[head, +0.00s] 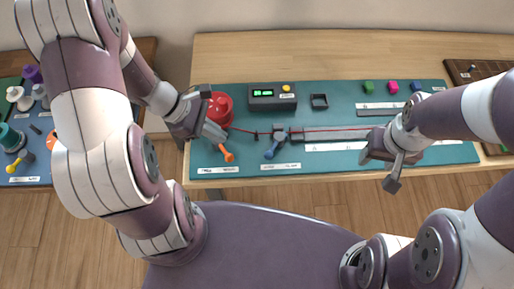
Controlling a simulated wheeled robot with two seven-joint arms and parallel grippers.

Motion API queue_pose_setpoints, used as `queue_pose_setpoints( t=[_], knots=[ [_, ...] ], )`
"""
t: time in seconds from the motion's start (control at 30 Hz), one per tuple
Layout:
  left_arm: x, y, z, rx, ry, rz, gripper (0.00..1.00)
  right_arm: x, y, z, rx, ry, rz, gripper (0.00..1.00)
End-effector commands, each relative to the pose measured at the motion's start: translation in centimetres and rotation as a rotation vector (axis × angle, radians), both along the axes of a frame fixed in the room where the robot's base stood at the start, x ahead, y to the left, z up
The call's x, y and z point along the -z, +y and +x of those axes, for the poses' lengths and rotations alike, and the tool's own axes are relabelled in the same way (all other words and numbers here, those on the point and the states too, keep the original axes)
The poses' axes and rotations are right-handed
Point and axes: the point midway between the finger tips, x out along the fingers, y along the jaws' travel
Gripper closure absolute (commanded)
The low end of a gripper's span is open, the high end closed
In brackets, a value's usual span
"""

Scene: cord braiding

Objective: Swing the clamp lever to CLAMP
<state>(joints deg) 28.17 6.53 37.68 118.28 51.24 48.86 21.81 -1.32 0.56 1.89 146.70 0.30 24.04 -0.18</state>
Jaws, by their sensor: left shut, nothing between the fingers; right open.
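A small dark grey clamp block (280,134) sits on the teal mat, on the line of the red cord (320,130). A lever with a blue handle (270,152) reaches from it towards the front left. My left gripper (218,135) is shut and empty, left of the clamp and in front of the red spool (221,108). An orange-handled piece (227,155) lies just in front of its fingers; I cannot tell if they touch. My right gripper (391,176) is open at the mat's front edge, well right of the clamp. The labels are too small to read.
A dark box with a green display (272,97) stands behind the clamp, with a small black frame (319,101) to its right. A long grey rail (340,135) runs right of the clamp.

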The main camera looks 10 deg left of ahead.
Motion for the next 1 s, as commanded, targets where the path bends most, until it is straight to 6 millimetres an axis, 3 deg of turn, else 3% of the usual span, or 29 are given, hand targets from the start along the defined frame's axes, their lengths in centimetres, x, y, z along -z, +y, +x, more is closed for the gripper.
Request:
queue_pose_setpoints(
  t=[0.37,0.6,1.0],
  knots=[
    [6.5,-5.3,0.3,0.008,0.002,0.003,1.0,1.7,0.0,0.0,0.0,0.001,0.0,0.49],
    [6.7,-8.3,0.7,0.009,-0.002,0.004,1.0,1.4,0.0,0.0,0.0,0.0,0.0,0.49],
    [6.8,-8.8,0.7,0.007,-0.003,0.004,1.0,1.4,0.0,0.0,0.0,0.001,0.0,0.49]
  ],
)
